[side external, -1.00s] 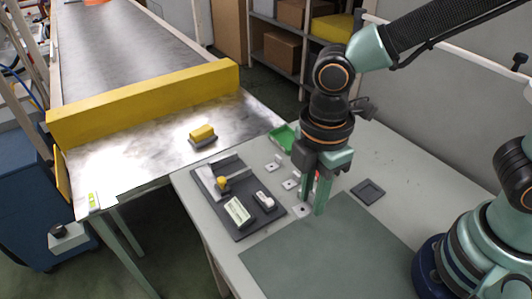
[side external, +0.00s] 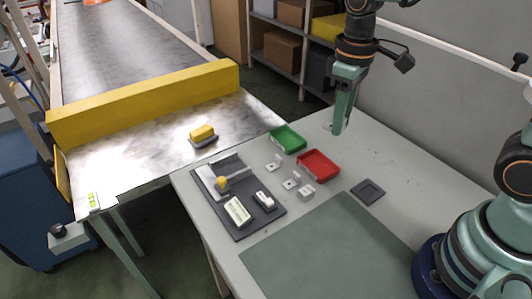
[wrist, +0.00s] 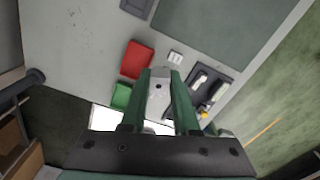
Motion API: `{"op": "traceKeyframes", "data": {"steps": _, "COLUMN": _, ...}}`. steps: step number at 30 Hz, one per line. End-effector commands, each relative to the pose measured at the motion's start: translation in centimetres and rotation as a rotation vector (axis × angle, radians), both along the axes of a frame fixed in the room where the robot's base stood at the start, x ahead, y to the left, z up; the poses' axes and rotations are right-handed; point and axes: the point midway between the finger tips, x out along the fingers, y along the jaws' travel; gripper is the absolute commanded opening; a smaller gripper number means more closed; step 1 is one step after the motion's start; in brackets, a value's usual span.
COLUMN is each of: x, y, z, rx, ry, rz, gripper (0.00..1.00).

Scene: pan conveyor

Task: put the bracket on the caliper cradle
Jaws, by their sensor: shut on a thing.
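My gripper (side external: 338,130) is raised over the far part of the table, behind the red bin. In the wrist view its fingers (wrist: 162,80) are shut on a pale bracket (wrist: 159,90) with a dark hole. In the side view that bracket is small and mostly hidden by the fingers. A dark grey board (side external: 247,229) at the left holds a metal tool with a yellow knob (side external: 222,183) and two pale pieces. The caliper cradle seems to be on this board, but I cannot tell which part it is.
A green bin (side external: 288,138) and a red bin (side external: 318,165) stand beside the brackets. A dark square tray (side external: 368,192) lies to their right. A grey-green mat (side external: 325,250) covers the near table. The conveyor (side external: 140,150) with a yellow bar (side external: 150,102) is at left.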

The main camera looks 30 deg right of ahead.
Motion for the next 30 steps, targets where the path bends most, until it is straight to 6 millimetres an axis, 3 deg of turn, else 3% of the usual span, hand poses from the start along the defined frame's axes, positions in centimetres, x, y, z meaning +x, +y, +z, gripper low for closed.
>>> {"op": "traceKeyframes", "data": {"steps": 1, "x": 0.4, "y": -1.5, "z": -0.2, "rx": 0.0, "ry": 0.001, "rz": -0.091, "gripper": 0.0}}
{"op": "traceKeyframes", "data": {"steps": 6, "x": 0.9, "y": -4.2, "z": -0.5, "rx": 0.0, "ry": 0.0, "rz": -0.28, "gripper": 0.0}}
{"op": "traceKeyframes", "data": {"steps": 11, "x": 0.9, "y": -4.2, "z": -0.5, "rx": 0.0, "ry": -0.002, "rz": -0.286, "gripper": 0.0}}
{"op": "traceKeyframes", "data": {"steps": 17, "x": -0.2, "y": 0.8, "z": 0.1, "rx": 0.001, "ry": -0.002, "rz": 0.036, "gripper": 0.0}}
{"op": "traceKeyframes", "data": {"steps": 24, "x": -3.8, "y": 8.6, "z": 1.0, "rx": 0.0, "ry": -0.003, "rz": 0.612, "gripper": 0.0}}
{"op": "traceKeyframes", "data": {"steps": 30, "x": -6.9, "y": 12.6, "z": 1.5, "rx": 0.001, "ry": -0.001, "rz": 0.968, "gripper": 0.0}}
